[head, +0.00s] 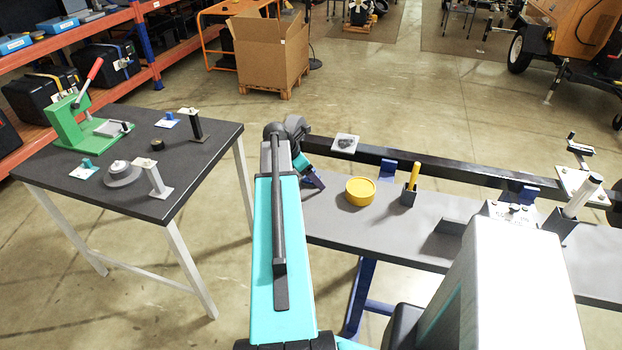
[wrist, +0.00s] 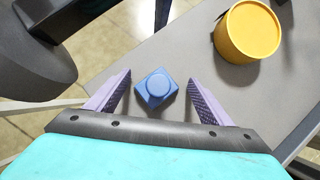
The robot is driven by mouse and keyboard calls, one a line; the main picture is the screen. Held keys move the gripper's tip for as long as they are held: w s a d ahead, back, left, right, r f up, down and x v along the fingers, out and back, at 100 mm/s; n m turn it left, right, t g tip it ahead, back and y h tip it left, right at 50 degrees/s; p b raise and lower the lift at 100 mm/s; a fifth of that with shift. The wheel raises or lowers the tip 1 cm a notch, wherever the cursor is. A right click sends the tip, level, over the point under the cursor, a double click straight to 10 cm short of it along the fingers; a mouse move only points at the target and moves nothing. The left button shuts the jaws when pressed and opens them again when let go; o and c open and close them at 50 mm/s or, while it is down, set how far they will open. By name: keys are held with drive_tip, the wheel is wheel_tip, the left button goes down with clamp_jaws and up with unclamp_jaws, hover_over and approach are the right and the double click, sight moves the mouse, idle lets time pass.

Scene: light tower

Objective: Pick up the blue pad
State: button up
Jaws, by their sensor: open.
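The blue pad (wrist: 156,87) is a small square block with a round raised top. In the wrist view it sits on the grey bench top (wrist: 125,82), between the fingers of my gripper (wrist: 160,79). The fingers are spread, with a gap on each side of the pad, and hold nothing. I cannot tell how far the fingertips are above the bench. In the head view my arm hides the pad and most of my gripper.
A round yellow tub (head: 360,191) stands right of my gripper, also in the wrist view (wrist: 250,32). A black holder with a yellow stick (head: 412,178) is further right. A black rail (head: 450,170) runs behind. A separate dark table (head: 150,205) with a green press (head: 78,122) stands left.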

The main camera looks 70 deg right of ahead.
idle(0.3)
drive_tip(key=c, duration=1)
drive_tip(key=shift+r, duration=0.15)
drive_tip(key=shift+r+b, duration=0.75)
drive_tip(key=shift+r, duration=0.6)
drive_tip(key=w+a+b, duration=0.1)
drive_tip(key=w+a, duration=0.2)
drive_tip(key=a, duration=0.1)
drive_tip(key=w+a+r+b, duration=0.1)
drive_tip(key=w+a+b, duration=0.1)
drive_tip(key=w+a, duration=0.2)
drive_tip(key=w+a+r+b, duration=0.1)
drive_tip(key=w+a, duration=0.2)
drive_tip(key=shift+w+a, duration=0.4)
drive_tip(key=o, duration=0.5)
drive_tip(key=c, duration=0.4)
